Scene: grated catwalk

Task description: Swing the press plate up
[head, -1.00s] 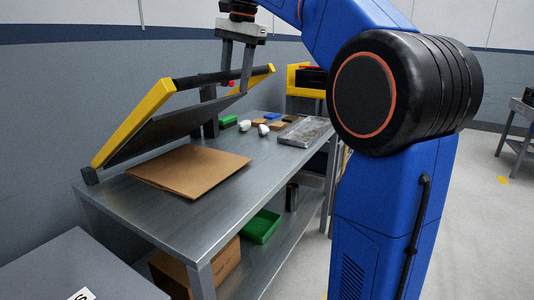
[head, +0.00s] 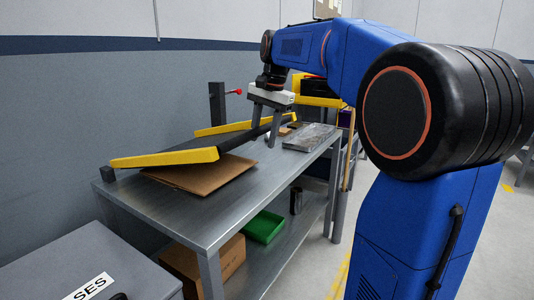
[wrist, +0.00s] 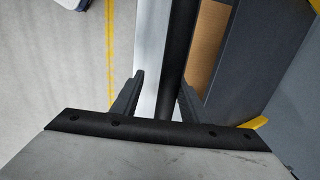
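The press plate, with yellow side arms (head: 165,158) and a black front bar (head: 243,137), lies low over the table, tilted only slightly. My gripper (head: 264,128) is at the bar's far part, pointing down, with a finger on each side of it. In the wrist view the black bar (wrist: 174,65) runs between the two fingers, with a gap at the left finger. The fingers look open around the bar; contact on the right side is unclear. A dark upright post (head: 217,105) with a red knob (head: 237,91) stands behind the plate.
A flat brown cardboard sheet (head: 207,177) lies under the plate on the metal table (head: 190,222). A green bin (head: 264,227) and a cardboard box (head: 225,262) are on the shelf below.

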